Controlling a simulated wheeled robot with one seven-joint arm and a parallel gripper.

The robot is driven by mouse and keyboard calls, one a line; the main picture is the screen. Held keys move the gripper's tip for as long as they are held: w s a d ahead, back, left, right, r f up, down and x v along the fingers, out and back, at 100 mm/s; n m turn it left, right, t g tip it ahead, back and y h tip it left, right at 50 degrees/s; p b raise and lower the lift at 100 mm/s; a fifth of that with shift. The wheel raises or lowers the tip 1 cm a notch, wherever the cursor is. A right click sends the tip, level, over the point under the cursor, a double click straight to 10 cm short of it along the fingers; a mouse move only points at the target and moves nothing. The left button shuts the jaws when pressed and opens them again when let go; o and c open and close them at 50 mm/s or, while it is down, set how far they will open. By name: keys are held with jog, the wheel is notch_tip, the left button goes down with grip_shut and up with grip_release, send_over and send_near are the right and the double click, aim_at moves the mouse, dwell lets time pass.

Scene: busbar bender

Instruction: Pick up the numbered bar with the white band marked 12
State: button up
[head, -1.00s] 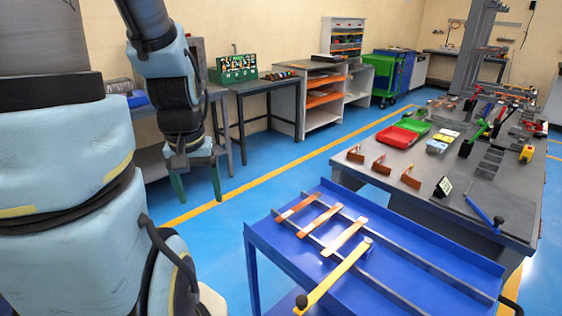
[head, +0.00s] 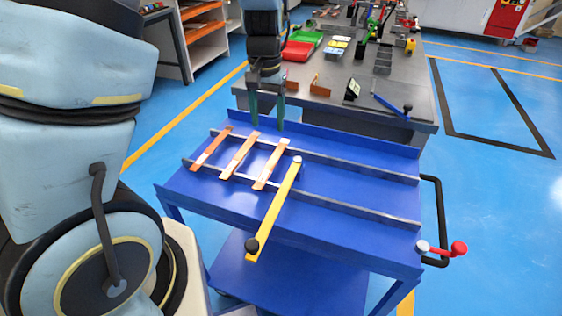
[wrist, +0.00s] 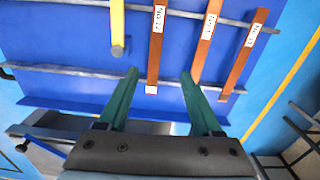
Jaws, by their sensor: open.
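Three copper bars lie side by side across two rails on the blue cart: left (head: 211,148), middle (head: 239,156) and right (head: 271,165). In the wrist view their white bands carry small print. The band on the bar nearest the yellow lever (wrist: 155,55) seems to read 12, but I cannot be sure; the other bars (wrist: 207,45) (wrist: 245,55) have less legible numbers. My gripper (head: 267,124) is open and empty above the cart's far side, behind the bars. In the wrist view its green fingers (wrist: 160,73) frame the near end of the bar seeming marked 12, apart from it.
The yellow lever (head: 273,212) with a black knob lies just right of the bars. The blue cart (head: 340,175) has free room to its right. Behind it stands a grey workbench (head: 410,95) with trays and tools. A red-knobbed handle (head: 458,248) juts from the cart's right end.

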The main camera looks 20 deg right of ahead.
jog(key=d, duration=0.1)
send_over(273, 161)
jog(key=f, duration=0.5)
jog(key=shift+w+d+f+p, duration=0.1)
jog(key=shift+d+f+p, duration=0.1)
jog(key=shift+f+p, duration=0.15)
jog(key=shift+a+f+p, duration=0.15)
jog(key=shift+f+p, duration=0.2)
jog(key=shift+f, duration=1.05)
jog(key=shift+a+f+p, duration=0.1)
jog(key=shift+f+p, duration=0.25)
jog(key=shift+f, duration=1)
grip_shut()
